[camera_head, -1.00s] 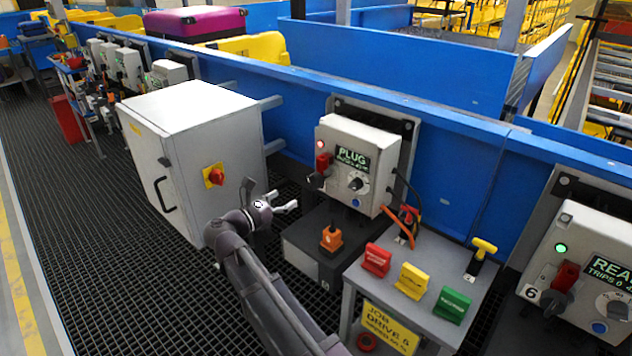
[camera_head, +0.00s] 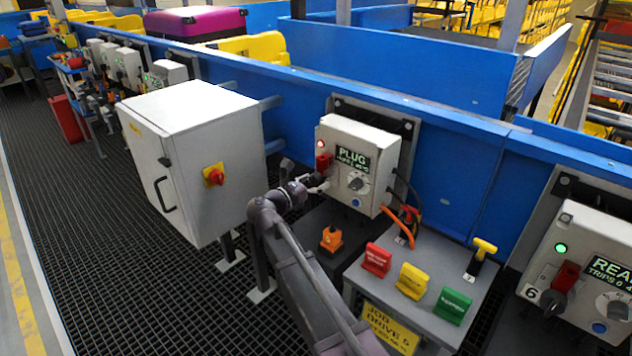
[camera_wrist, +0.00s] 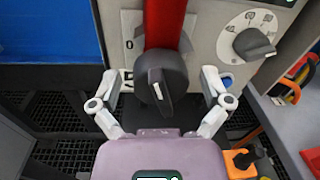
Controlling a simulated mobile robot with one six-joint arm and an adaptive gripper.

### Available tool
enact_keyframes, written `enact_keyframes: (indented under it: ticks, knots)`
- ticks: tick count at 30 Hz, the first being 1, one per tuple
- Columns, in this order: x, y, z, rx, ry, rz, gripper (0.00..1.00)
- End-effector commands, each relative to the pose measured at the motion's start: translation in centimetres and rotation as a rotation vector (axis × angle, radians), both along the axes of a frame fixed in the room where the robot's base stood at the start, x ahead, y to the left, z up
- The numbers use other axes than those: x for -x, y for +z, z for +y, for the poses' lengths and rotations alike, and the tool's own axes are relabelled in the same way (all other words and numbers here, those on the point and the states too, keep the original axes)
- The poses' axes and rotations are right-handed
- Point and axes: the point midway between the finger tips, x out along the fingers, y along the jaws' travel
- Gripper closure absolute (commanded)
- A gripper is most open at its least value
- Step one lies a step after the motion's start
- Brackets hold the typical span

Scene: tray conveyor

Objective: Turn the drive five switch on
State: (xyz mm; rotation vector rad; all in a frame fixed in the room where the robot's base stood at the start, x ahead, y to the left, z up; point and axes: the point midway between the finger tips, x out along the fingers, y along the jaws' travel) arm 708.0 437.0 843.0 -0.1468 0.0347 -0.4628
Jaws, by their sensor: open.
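The drive five control box (camera_head: 366,170) is a light grey box on the blue conveyor side, with a lit screen reading PLUG and a red lamp. Its switch is a dark rotary knob (camera_wrist: 162,84) with a red piece (camera_wrist: 165,22) rising behind it; a 0 mark shows left of it in the wrist view. The red piece also shows in the head view (camera_head: 324,162). My gripper (camera_wrist: 164,84) is open, its two fingers on either side of the knob. I cannot tell whether they touch it. In the head view my gripper (camera_head: 318,184) is at the box's left side and partly hides the knob.
A selector dial (camera_wrist: 255,44) is right of the knob. A grey cabinet (camera_head: 200,165) with a red-yellow switch stands left. A small table (camera_head: 410,255) with red, yellow and green tags stands right. An orange plug (camera_head: 331,239) sits below the box. Another drive box (camera_head: 592,260) is far right.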

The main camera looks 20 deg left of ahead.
Motion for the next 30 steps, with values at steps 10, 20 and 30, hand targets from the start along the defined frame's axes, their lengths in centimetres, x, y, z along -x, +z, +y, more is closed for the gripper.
enact_keyframes:
  ticks: [10,20,30]
  knots:
    - [-0.07,0.00,-0.04,0.000,0.000,0.000,0.14]
    - [-0.07,0.00,-0.04,0.000,0.000,0.000,0.84]
    - [-0.10,0.06,-0.04,-0.101,0.000,-0.042,0.84]
